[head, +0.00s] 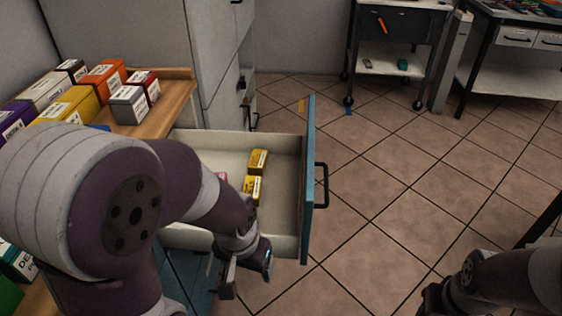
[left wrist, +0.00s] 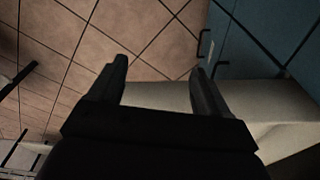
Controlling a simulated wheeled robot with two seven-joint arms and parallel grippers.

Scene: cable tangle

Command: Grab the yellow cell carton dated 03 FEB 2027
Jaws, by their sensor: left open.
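Two small yellow cartons lie in the open drawer (head: 284,146). The far yellow carton (head: 258,161) and the near yellow carton (head: 252,188) sit close together near the drawer's front panel. Their printed dates are too small to read. My left gripper (head: 245,272) is at the near side wall of the drawer, empty, with its jaws apart. In the left wrist view the two fingers (left wrist: 160,80) are spread with nothing between them, over floor and a pale drawer edge. My right arm shows at the lower right of the head view; its fingertips cannot be made out.
A pink item (head: 221,176) lies in the drawer, partly hidden by my left arm. A wooden top (head: 172,96) at left holds several coloured boxes. The drawer's teal front with a black handle (head: 322,185) stands out over clear tiled floor (head: 390,210). A cart (head: 395,65) stands behind.

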